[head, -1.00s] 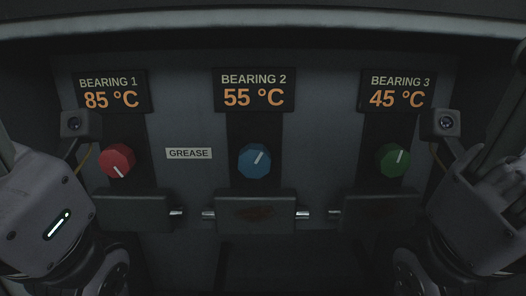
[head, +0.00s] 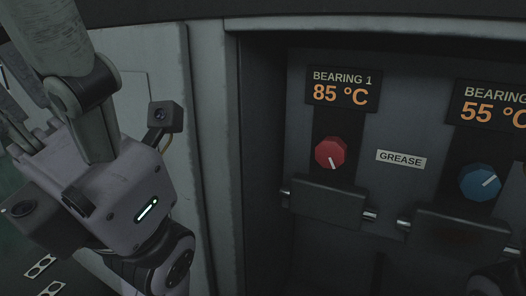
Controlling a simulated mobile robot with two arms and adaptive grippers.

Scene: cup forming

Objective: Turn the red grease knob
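The red grease knob (head: 331,153) sits on the panel under the display marked "BEARING 1", which reads 85 °C (head: 341,90). Its white pointer line points down and slightly right. My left arm's wrist (head: 125,200) is at the left, in front of the cabinet's outer wall and well to the left of the red knob. The fingers of my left gripper do not show.
A blue knob (head: 480,183) is to the right, under a 55 °C display (head: 495,108). A "GREASE" label (head: 401,159) lies between the knobs. Dark boxes with metal pins jut out below each knob. The cabinet's left frame edge (head: 231,160) stands between my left wrist and the recess.

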